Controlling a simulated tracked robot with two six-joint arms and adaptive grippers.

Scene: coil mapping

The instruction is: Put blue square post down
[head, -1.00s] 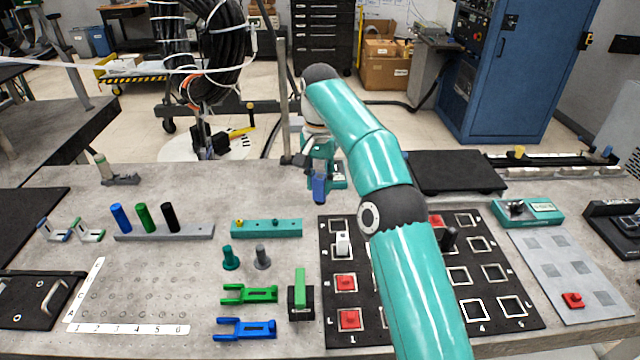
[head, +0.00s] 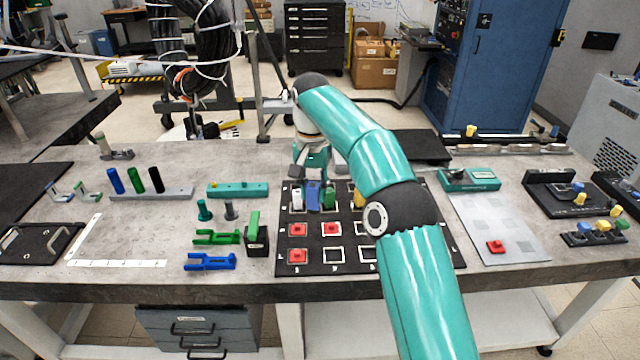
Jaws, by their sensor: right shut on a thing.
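My right gripper (head: 311,174) is shut on the blue square post (head: 313,196). The post hangs upright below the fingers, at the far edge of the black board (head: 345,256) with white-outlined squares. It stands between a white post (head: 297,195) on its left and a green piece (head: 329,199) on its right. I cannot tell whether its foot touches the board. My right arm hides much of the board's right side. My left gripper is not in view.
Red pieces (head: 298,256) sit on the board's near left squares. A yellow piece (head: 358,198) shows beside my arm. Green and blue forks (head: 209,262) and a rack of round posts (head: 150,192) lie left. A grey board (head: 497,222) lies right.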

